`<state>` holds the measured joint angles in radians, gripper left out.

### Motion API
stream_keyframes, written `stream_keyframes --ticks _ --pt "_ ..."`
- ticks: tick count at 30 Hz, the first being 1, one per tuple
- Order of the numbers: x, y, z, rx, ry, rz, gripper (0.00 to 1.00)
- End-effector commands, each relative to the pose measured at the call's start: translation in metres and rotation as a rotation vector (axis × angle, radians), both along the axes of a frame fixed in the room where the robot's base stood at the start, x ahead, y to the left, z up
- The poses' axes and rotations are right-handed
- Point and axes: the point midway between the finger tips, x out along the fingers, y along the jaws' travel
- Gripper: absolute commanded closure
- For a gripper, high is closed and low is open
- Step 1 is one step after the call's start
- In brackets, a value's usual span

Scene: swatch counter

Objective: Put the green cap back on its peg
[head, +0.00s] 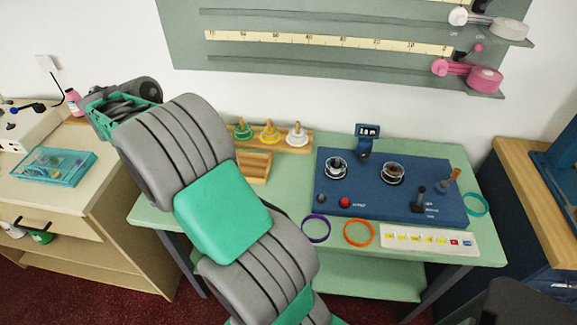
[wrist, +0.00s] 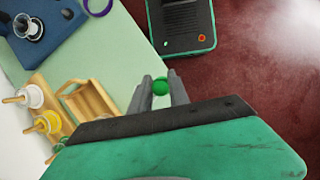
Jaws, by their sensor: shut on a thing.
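My gripper (wrist: 160,86) is shut on a small round green piece, the green cap (wrist: 160,87), which shows between the fingertips in the wrist view. The fingers sit over the table's edge, beside a small wooden tray. The wooden peg rack (head: 312,138) stands at the back of the table in the head view. It bears a green piece (head: 243,130), a yellow piece (head: 269,132) and a white piece (head: 296,136), each with an upright tip. In the wrist view, the yellow piece (wrist: 48,121) and white piece (wrist: 32,97) show; the rack's near end is partly hidden by my gripper.
The small wooden tray (head: 254,166) stands in front of the rack. A blue control box (head: 365,185) fills the table's right half. Purple (head: 316,229) and orange (head: 358,233) rings lie in front of it. A counter with a teal tray (head: 52,167) stands left.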

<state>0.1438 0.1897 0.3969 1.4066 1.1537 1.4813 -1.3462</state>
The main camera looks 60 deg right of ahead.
Motion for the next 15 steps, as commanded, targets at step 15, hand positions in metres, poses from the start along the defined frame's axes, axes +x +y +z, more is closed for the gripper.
stream_keyframes --ticks 15 --pt "-0.2 -0.224 -0.012 -0.005 -0.003 0.157 1.0"
